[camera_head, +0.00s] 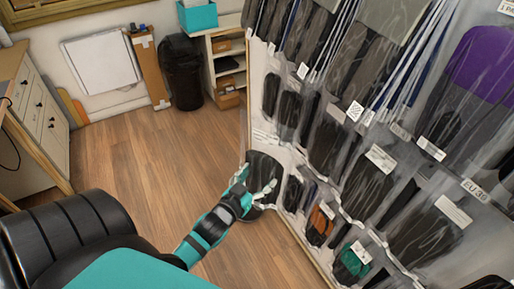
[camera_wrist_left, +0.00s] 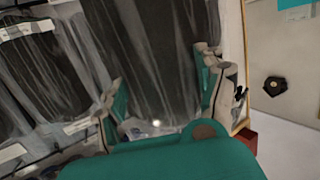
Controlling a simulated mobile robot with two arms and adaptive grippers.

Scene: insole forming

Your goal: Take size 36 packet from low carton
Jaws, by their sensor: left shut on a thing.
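My left gripper (camera_head: 262,190) is low at the left edge of a tall rack of clear packets. Its fingers are closed on a dark packet in clear plastic (camera_head: 264,168). In the left wrist view the dark packet (camera_wrist_left: 150,55) stands between the two fingers (camera_wrist_left: 160,95), its plastic creased and shiny. No size mark on this packet can be read. A larger packet at the right has a label starting "EU 3" (camera_head: 474,190); its last digit is hard to read. I cannot pick out the low carton for certain. My right gripper is not in view.
The rack (camera_head: 330,150) of hanging packets fills the right side, close beside the gripper. A black bin (camera_head: 182,72) and a shelf with small brown boxes (camera_head: 228,98) stand at the back. A drawer cabinet (camera_head: 38,115) is at the left. The wooden floor (camera_head: 145,155) between is clear.

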